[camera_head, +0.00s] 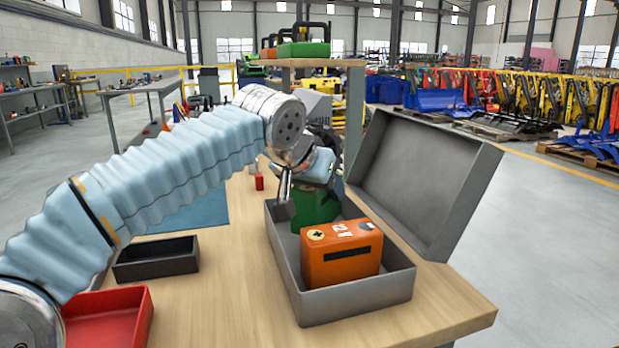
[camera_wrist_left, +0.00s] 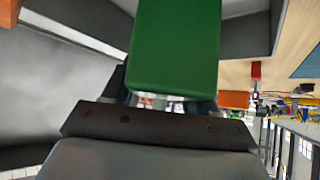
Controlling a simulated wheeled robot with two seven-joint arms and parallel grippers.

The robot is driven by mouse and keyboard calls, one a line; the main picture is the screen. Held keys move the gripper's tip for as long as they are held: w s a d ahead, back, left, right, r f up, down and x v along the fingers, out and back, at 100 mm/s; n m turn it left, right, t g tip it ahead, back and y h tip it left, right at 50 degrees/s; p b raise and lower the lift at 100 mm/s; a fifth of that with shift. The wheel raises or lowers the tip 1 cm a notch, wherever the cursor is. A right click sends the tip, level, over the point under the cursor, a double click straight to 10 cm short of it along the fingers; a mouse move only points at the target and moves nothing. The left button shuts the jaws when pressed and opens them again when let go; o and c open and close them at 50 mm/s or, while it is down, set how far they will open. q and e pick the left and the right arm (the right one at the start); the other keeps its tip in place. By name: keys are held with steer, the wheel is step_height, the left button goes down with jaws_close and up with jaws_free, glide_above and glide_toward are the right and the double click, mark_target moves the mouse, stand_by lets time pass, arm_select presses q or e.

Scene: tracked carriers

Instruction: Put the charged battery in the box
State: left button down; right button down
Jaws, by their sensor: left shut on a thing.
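A grey box (camera_head: 355,300) with its lid (camera_head: 425,180) open stands on the wooden table. An orange battery (camera_head: 340,262) with a dark slot and terminal marks sits upright in its front part. A green battery (camera_head: 316,208) is behind it, within the box's outline. My left gripper (camera_head: 302,192) is shut on the green battery, which also shows in the left wrist view (camera_wrist_left: 176,45). Its lower part is hidden, so I cannot tell if it touches the box floor. My right gripper is not in view.
A black tray (camera_head: 157,268) and a red tray (camera_head: 120,313) lie at the left, near a blue mat (camera_head: 205,212). A small red object (camera_head: 259,183) stands behind the box. A raised shelf (camera_head: 345,63) holds green and orange units. The table right of the box's front is clear.

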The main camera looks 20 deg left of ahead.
arm_select(q)
steer(key=shift+s+f, duration=0.1)
steer(key=shift+f, duration=1.1)
steer(key=shift+f+b, duration=0.15)
steer(key=shift+b, duration=0.2)
steer(key=shift+c, duration=1.6)
jaws_free()
steer(key=shift+a, duration=0.1)
steer(key=p+v, duration=0.1)
steer(key=v, duration=1.1)
steer(key=shift+p, duration=0.3)
